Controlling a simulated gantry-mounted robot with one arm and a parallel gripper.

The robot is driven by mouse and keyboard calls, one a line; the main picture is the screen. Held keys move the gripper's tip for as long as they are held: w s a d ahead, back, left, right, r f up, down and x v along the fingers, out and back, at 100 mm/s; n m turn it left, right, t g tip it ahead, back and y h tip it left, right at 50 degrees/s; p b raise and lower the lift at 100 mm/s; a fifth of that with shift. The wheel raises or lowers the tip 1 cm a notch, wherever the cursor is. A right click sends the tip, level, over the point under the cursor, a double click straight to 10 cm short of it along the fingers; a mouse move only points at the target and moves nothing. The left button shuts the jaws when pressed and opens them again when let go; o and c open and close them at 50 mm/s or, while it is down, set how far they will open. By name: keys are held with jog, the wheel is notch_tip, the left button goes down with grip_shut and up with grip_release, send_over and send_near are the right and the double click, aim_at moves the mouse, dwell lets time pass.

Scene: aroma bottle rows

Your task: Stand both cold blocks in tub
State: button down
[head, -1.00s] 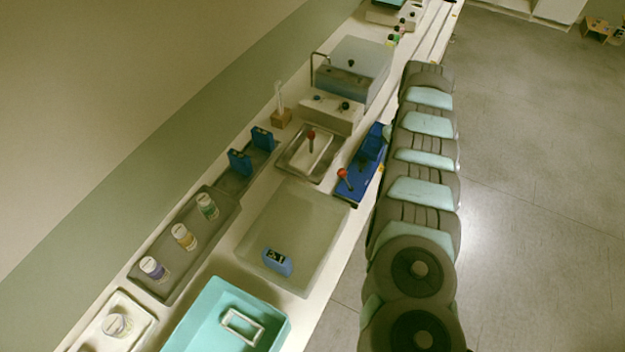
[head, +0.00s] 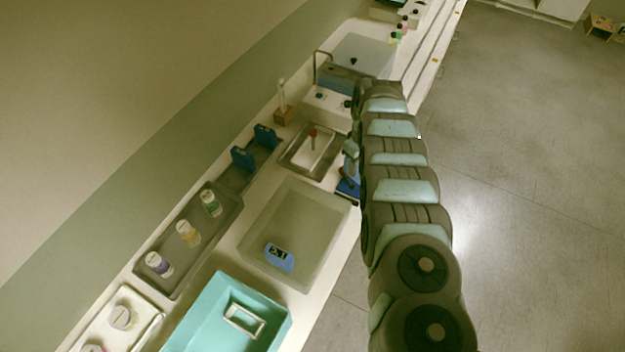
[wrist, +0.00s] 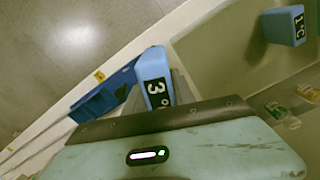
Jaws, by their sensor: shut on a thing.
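One light blue cold block (head: 279,257) is inside the clear, shallow tub (head: 255,228), near its lower end in the head view; it seems upright. In the wrist view the same block (wrist: 284,25) shows a dark "1°C" label, with the tub wall (wrist: 205,50) beside it. My gripper (wrist: 165,98) is shut on the other cold block (wrist: 154,76), a blue one with a dark label reading "3°". It is held outside the tub, near the blue tray.
The blue tray (head: 347,190) lies on the bench's front side; it also shows in the wrist view (wrist: 100,97). A teal bin (head: 205,308) with a metal frame, a dark tray of bottles (head: 180,265), and a metal tray with a red-topped item (head: 290,160) stand around the tub.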

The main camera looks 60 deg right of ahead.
aim_at(346, 168)
jog(key=shift+w+a+f+n, duration=0.15)
jog(key=shift+w, duration=0.2)
jog(key=shift+w+a+f+n, duration=0.15)
jog(key=shift+w, duration=0.2)
jog(key=shift+w+a+f, duration=0.15)
jog(key=shift+a, duration=0.05)
jog(key=shift+w+a+f+n+p, duration=0.1)
jog(key=shift+w+a+n+p, duration=0.05)
jog(key=shift+w, duration=0.25)
jog(key=shift+w+a+f+n+p, duration=0.1)
jog(key=shift+w+a+n+p, duration=0.05)
jog(key=shift+w, duration=0.2)
jog(key=w+a+f+n+p, duration=0.1)
jog(key=w+a+f+n, duration=0.1)
jog(key=w+a, duration=0.4)
jog(key=shift+w+a+f+n+p, duration=0.3)
jog(key=shift+w+a+f+n, duration=0.15)
jog(key=shift+w, duration=0.55)
jog(key=shift+r+p, duration=0.15)
jog(key=shift+p, duration=0.15)
notch_tip(346, 168, down, 12)
jog(key=b, duration=1)
jog(key=shift+b, duration=0.4)
